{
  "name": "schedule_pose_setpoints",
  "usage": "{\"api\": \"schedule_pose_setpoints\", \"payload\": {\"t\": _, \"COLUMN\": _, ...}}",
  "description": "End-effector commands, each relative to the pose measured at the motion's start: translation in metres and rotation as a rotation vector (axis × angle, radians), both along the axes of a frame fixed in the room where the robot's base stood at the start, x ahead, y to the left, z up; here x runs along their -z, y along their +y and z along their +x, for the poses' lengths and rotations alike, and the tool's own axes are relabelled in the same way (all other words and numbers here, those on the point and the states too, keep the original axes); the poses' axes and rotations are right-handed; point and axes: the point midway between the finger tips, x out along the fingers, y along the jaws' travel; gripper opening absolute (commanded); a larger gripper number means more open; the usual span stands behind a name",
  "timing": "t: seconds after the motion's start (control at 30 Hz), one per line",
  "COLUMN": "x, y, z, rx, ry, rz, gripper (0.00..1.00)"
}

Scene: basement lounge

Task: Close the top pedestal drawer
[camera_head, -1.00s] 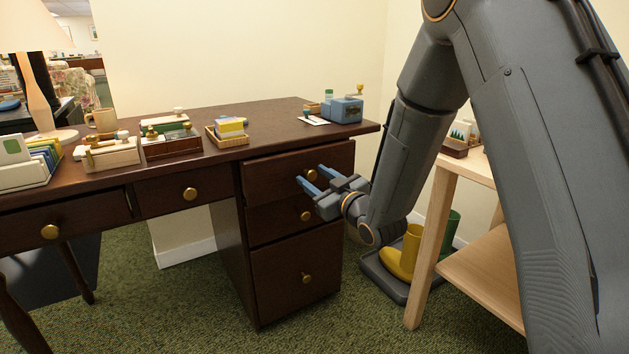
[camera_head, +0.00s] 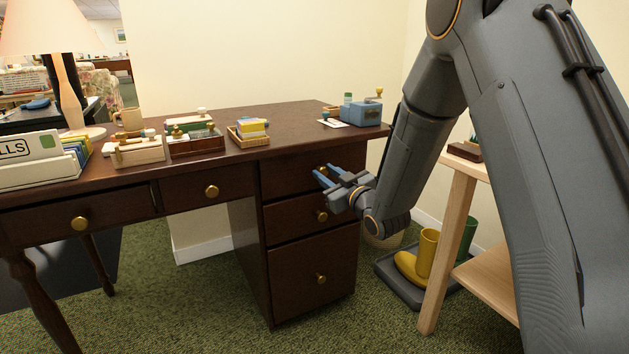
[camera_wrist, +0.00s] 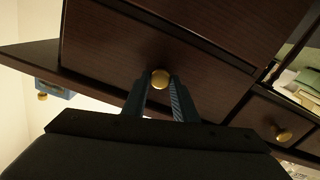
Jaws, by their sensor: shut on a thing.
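The top pedestal drawer (camera_head: 285,177) is dark wood, at the top of the desk's right-hand pedestal. Its front looks close to flush with the pedestal; a small gap cannot be ruled out. Its round brass knob (camera_wrist: 160,80) sits between my fingertips in the wrist view. My gripper (camera_head: 324,173) is shut on this knob, its blue fingers reaching in from the right. In the head view the fingers partly cover the knob. Two more drawers are below, the middle one (camera_head: 290,218) and the deep bottom one (camera_head: 300,270), both seemingly shut.
A light wooden shelf stand (camera_head: 448,250) and a boot tray (camera_head: 395,280) with yellow boots stand right of the pedestal. Carpet in front is clear.

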Motion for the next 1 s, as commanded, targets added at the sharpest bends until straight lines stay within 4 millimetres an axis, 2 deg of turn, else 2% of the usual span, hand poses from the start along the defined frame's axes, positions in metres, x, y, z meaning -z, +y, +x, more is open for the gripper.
{"api": "schedule_pose_setpoints", "payload": {"t": 0.33, "x": 0.0, "y": -0.003, "z": 0.005, "rx": 0.003, "ry": -0.001, "rz": 0.0, "gripper": 0.0}}
{"api": "schedule_pose_setpoints", "payload": {"t": 0.37, "x": 0.0, "y": -0.002, "z": 0.005, "rx": 0.002, "ry": -0.001, "rz": -0.001, "gripper": 0.31}}
{"api": "schedule_pose_setpoints", "payload": {"t": 0.43, "x": 0.0, "y": -0.002, "z": 0.005, "rx": 0.003, "ry": -0.001, "rz": 0.0, "gripper": 0.42}}
{"api": "schedule_pose_setpoints", "payload": {"t": 0.47, "x": 0.0, "y": -0.003, "z": 0.005, "rx": 0.003, "ry": 0.0, "rz": -0.001, "gripper": 0.44}}
{"api": "schedule_pose_setpoints", "payload": {"t": 0.77, "x": 0.0, "y": -0.008, "z": 0.004, "rx": 0.009, "ry": 0.001, "rz": 0.0, "gripper": 0.44}}
{"api": "schedule_pose_setpoints", "payload": {"t": 0.87, "x": 0.0, "y": -0.012, "z": -0.003, "rx": 0.009, "ry": 0.002, "rz": -0.001, "gripper": 0.44}}
{"api": "schedule_pose_setpoints", "payload": {"t": 1.0, "x": -0.001, "y": -0.022, "z": -0.023, "rx": 0.008, "ry": 0.004, "rz": -0.001, "gripper": 0.44}}
